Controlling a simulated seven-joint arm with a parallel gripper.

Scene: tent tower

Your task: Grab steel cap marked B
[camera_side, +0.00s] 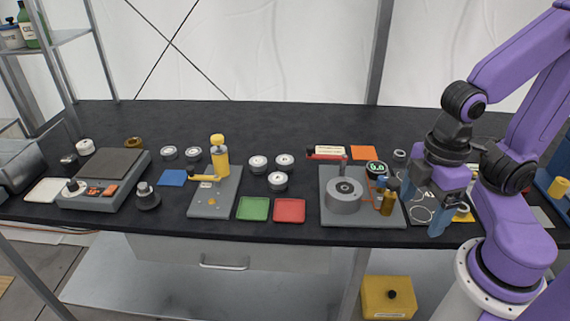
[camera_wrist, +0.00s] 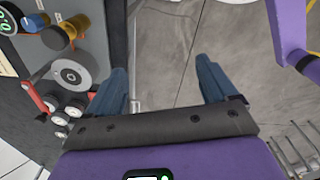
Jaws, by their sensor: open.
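Several round steel caps with pale tops lie on the black table; their letters are too small to read, so I cannot tell which is B. In the side view, three sit in a cluster near the middle, one at the left (camera_side: 258,163), one at the back right (camera_side: 285,160) and one in front (camera_side: 277,180). Two more lie further left, one cap (camera_side: 168,152) beside another (camera_side: 193,153). Small round caps (camera_wrist: 75,108) also show at the left of the wrist view. My gripper (camera_side: 422,204) is open and empty at the table's front right, well right of the caps; its blue fingers (camera_wrist: 163,68) are spread over the floor.
A grey plate with a round grey fixture (camera_side: 345,203) and a small gauge (camera_side: 376,168) stands between my gripper and the caps. A yellow-handled press (camera_side: 220,160), green tray (camera_side: 253,208) and red tray (camera_side: 289,209) surround the cluster. A scale (camera_side: 105,165) is further left.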

